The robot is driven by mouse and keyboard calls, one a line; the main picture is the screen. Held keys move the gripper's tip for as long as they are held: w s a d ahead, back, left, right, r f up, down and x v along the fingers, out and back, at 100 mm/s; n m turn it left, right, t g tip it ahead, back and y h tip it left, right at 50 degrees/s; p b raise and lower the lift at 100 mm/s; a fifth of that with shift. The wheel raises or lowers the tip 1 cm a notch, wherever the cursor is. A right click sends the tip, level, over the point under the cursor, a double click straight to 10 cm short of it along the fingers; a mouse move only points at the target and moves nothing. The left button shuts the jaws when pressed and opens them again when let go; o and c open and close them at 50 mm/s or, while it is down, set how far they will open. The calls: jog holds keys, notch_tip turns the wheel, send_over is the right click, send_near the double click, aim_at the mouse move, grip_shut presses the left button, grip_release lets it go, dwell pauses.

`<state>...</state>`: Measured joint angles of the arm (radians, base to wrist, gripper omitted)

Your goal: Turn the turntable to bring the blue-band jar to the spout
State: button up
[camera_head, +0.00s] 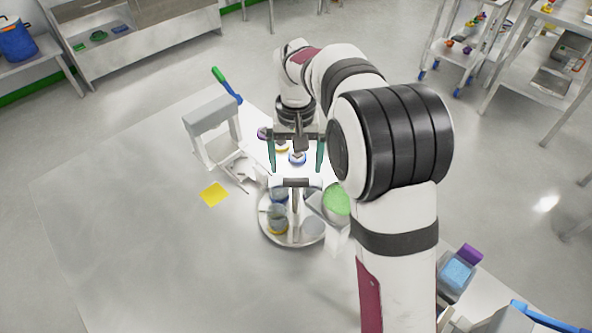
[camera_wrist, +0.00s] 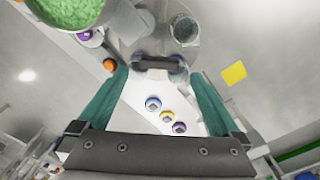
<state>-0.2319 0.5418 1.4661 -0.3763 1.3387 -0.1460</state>
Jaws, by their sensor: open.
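The round turntable (camera_head: 265,232) stands below my gripper, with several jars around a central post. A jar with a blue band (camera_head: 279,195) appears at its back left, partly hidden. A jar with a yellow band (camera_head: 277,222) is at the front left. A dark crossbar (camera_head: 295,182) tops the post; it also shows in the wrist view (camera_wrist: 155,63). A green-filled hopper (camera_head: 336,200) is at the turntable's right; the spout itself is hard to make out. My gripper (camera_head: 296,168) is open and empty, its teal fingers apart, close to the crossbar; I cannot tell if they touch it.
Blue (camera_wrist: 153,103), yellow (camera_wrist: 167,116) and purple (camera_wrist: 179,128) ringed lids lie on a white surface behind the turntable. A grey-topped stand (camera_head: 211,118) is at the left, and a yellow square (camera_head: 214,194) lies on the clear table there. My arm hides part of the right side.

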aim_at(296, 179)
notch_tip(296, 179, down, 4)
jog(key=shift+f, duration=0.25)
grip_shut()
dwell(0.5)
